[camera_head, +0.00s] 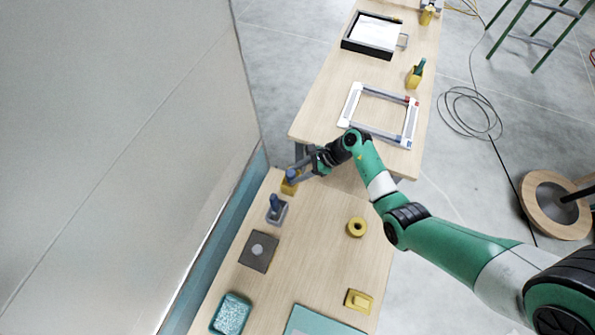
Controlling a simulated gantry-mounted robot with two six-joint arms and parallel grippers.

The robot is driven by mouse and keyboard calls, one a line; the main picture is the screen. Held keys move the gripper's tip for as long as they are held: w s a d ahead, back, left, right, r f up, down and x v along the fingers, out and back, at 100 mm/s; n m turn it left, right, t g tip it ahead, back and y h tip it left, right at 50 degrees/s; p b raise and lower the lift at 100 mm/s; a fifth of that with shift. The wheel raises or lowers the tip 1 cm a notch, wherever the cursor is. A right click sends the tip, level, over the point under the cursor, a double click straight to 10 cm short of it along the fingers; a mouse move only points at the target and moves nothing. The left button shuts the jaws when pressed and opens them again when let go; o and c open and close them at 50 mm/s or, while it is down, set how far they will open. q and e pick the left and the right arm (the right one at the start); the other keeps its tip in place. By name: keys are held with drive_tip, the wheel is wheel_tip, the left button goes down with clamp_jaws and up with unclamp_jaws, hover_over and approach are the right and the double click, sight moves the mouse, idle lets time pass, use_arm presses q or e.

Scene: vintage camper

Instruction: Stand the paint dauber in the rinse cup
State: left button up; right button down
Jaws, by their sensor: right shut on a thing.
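My right gripper (298,170) reaches to the far left edge of the near table. It is shut on a small blue-topped piece (292,174), which looks like the dauber. A small yellow block or cup (289,188) is directly below this piece. I cannot tell whether the piece stands in it, is joined to it or is just above it. Closer to me, a grey cup (279,216) holds another upright blue piece (274,201). I cannot tell which cup is the rinse cup. My left gripper is out of view.
On the near table are a grey plate with a round disc (258,252), a teal tray (231,314), a yellow ring (357,227), a yellow block (358,300) and a teal mat (315,324). A white frame (350,106) lies on the far table. A wall rises at left.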

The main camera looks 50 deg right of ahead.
drive_tip(key=shift+c, duration=2)
unclamp_jaws()
drive_tip(key=shift+r, duration=0.1)
drive_tip(key=shift+s+d+r, duration=0.15)
drive_tip(key=shift+d+r, duration=0.05)
drive_tip(key=shift+r, duration=0.05)
drive_tip(key=p+v, duration=0.2)
drive_tip(key=v, duration=0.8)
drive_tip(key=shift+s+d+r+p, duration=0.15)
drive_tip(key=shift+s+r+p, duration=0.1)
drive_tip(key=shift+r+p, duration=0.1)
drive_tip(key=shift+f, duration=0.1)
